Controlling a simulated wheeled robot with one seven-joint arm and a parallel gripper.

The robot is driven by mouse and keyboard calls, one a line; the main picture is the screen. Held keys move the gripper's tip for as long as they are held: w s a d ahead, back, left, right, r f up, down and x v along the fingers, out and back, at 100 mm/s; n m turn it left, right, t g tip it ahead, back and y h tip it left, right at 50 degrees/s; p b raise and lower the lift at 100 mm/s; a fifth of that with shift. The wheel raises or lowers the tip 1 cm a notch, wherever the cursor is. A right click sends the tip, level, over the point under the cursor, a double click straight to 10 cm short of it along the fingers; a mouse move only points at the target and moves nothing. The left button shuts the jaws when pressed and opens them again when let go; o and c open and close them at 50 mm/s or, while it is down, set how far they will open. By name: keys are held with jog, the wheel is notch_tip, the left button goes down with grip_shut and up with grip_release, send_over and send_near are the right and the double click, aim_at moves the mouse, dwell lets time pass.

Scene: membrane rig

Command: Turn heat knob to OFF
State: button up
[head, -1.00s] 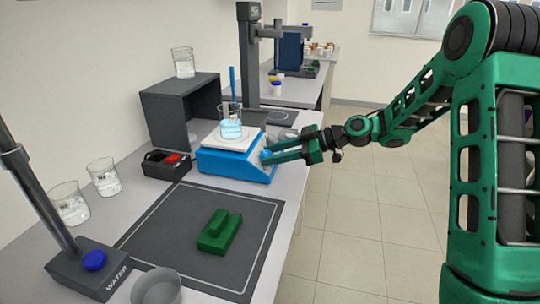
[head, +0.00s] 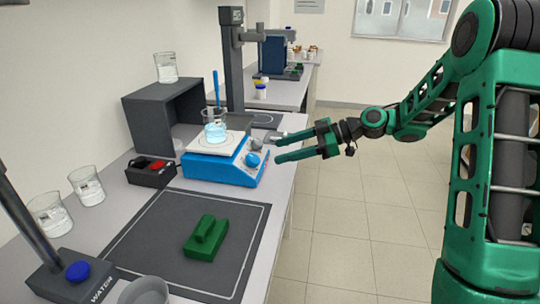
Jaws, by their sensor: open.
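The blue hotplate (head: 213,171) stands on the bench with a white top plate (head: 215,148). A beaker of blue liquid (head: 215,131) stands on the plate. A round blue knob (head: 253,159) is on its right-hand front face, and a smaller greyish knob (head: 257,143) shows behind it. I cannot tell from labels which is the heat knob, nor read its setting. My gripper (head: 274,149) is open and empty, its green fingers pointing left towards the knobs. The fingertips look just to the right of the blue knob, apart from it.
A dark mat (head: 150,242) with a green block (head: 206,238) lies in front. A black box with red items (head: 152,171) and a grey shelf (head: 165,112) stand left of the hotplate. A dark stand (head: 233,70) rises behind. Open floor (head: 350,230) lies right.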

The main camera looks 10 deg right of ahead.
jog(key=shift+v, duration=1)
jog(key=s+d+f+m+h, duration=0.4)
jog(key=s+d+m+h, duration=0.55)
jog(key=s+d, duration=0.4)
jog(key=s+d+m+g+h, duration=0.1)
jog(key=s+d+m, duration=0.2)
jog(key=s, duration=0.5)
jog(key=s+d+m+g+h, duration=0.1)
jog(key=s+d+m, duration=0.2)
jog(key=s+m, duration=0.3)
jog(key=s+d+m+g+h, duration=0.1)
jog(key=s+d+m, duration=0.2)
jog(key=s, duration=0.7)
jog(key=shift+s+f+m+g, duration=0.35)
jog(key=shift+m+g, duration=0.05)
jog(key=shift+m, duration=0.25)
